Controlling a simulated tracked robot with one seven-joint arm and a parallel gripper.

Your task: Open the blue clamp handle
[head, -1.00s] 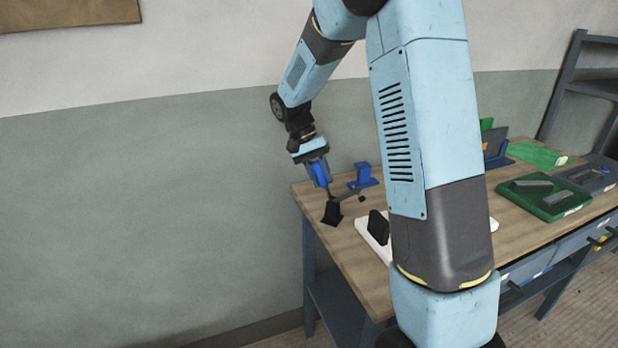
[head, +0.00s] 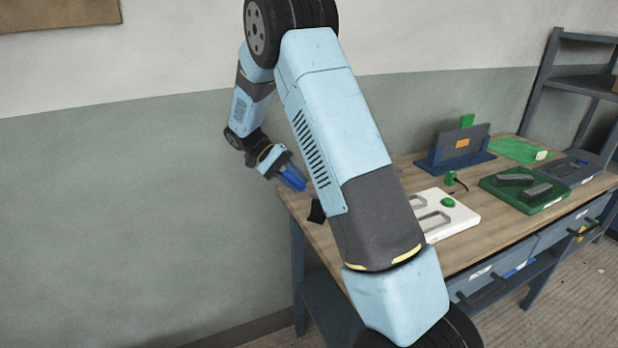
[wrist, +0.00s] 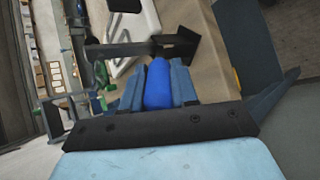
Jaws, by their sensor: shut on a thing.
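The blue clamp handle (wrist: 158,86) sits between the two blue-grey fingers of my gripper (wrist: 158,80) in the wrist view. My gripper is shut on it. In the head view my gripper (head: 288,177) is at the left end of the workbench, and the blue handle (head: 293,177) slants down to the right from it. A dark flared part (head: 316,211) shows just below, beside my arm. In the wrist view a dark bar (wrist: 130,47) crosses beyond the handle's tip. My arm hides the rest of the clamp in the head view.
The wooden workbench (head: 480,228) carries a white plate (head: 462,217) with a green knob, a green tray (head: 548,200) with dark pieces and a blue stand (head: 440,163). A grey shelf (head: 540,95) stands at the back right. Open floor and wall lie left of the bench.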

